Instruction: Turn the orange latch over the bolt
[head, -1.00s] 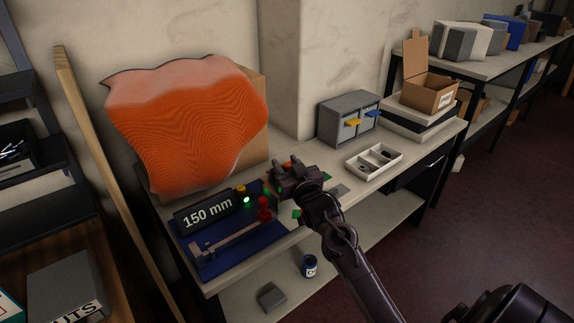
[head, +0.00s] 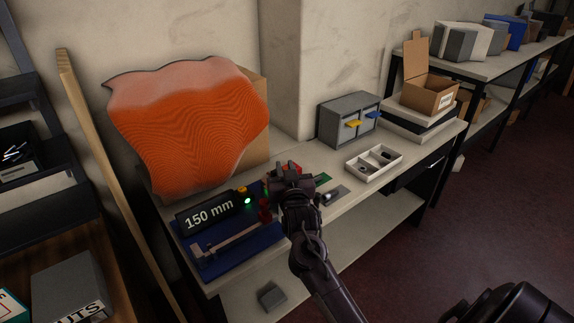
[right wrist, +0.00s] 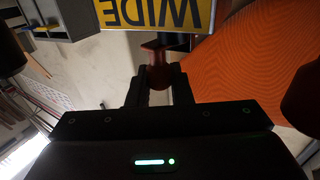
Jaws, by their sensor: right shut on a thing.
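My right gripper (head: 290,172) is over the bench, just right of the gauge with the 150 mm display (head: 208,217). In the right wrist view it (right wrist: 158,90) is shut on a dark red part (right wrist: 158,68) with a flared top. I cannot tell whether this part is the orange latch. A bit of red (head: 292,167) shows just past the fingers in the head view. I cannot make out the bolt; the gripper and wrist hide that spot. My left gripper is not in view.
A large orange rippled panel (head: 190,125) stands behind the gauge. A dark red knob (head: 264,208) stands close left of my wrist. A grey cabinet (head: 340,122) and a white divided tray (head: 373,163) are to the right. A yellow WIDE sign (right wrist: 155,14) shows in the wrist view.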

